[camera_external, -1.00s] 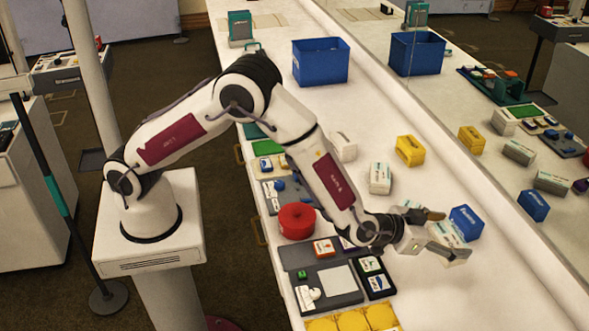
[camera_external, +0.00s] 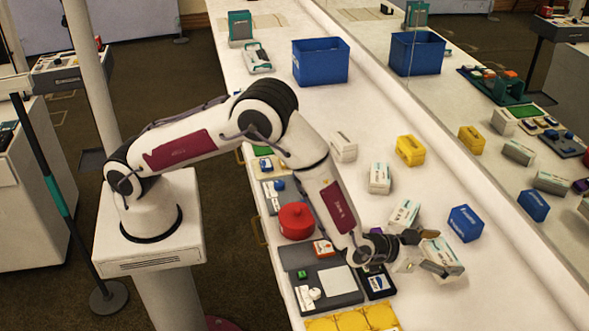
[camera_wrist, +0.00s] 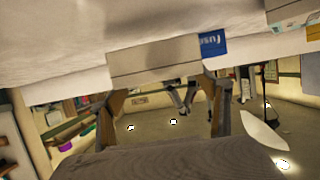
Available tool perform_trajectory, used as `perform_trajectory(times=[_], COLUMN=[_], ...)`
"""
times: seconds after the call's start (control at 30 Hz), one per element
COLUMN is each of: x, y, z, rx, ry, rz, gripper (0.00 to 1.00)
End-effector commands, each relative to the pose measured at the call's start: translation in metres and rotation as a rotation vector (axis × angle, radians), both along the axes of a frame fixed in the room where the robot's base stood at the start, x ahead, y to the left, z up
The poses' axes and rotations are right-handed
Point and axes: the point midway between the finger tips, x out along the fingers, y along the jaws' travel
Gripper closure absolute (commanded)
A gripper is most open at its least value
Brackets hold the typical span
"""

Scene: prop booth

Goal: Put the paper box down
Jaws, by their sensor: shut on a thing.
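My gripper (camera_external: 425,253) is shut on a white paper box (camera_external: 444,257) with teal print, at the right part of the counter. The held box is tilted; whether it touches the counter I cannot tell. In the wrist view my gripper's fingers (camera_wrist: 165,104) reach to a greyish box face (camera_wrist: 153,64), which shows in shade. The far sides of the box are hidden.
On the white counter (camera_external: 500,285), a blue box (camera_external: 465,223) stands behind the held one. White boxes (camera_external: 403,215) (camera_external: 380,179) and a yellow box (camera_external: 410,151) stand farther left. A red round container (camera_external: 296,221) and grey trays (camera_external: 328,283) line the front edge.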

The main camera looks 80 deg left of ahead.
Motion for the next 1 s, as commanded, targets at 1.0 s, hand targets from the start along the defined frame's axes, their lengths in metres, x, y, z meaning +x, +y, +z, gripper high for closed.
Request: perform_trajectory(times=[1.0], x=[0.0], y=[0.0], z=[-0.037], rx=[0.0], ry=[-0.001], rz=[-0.001], gripper=[0.54])
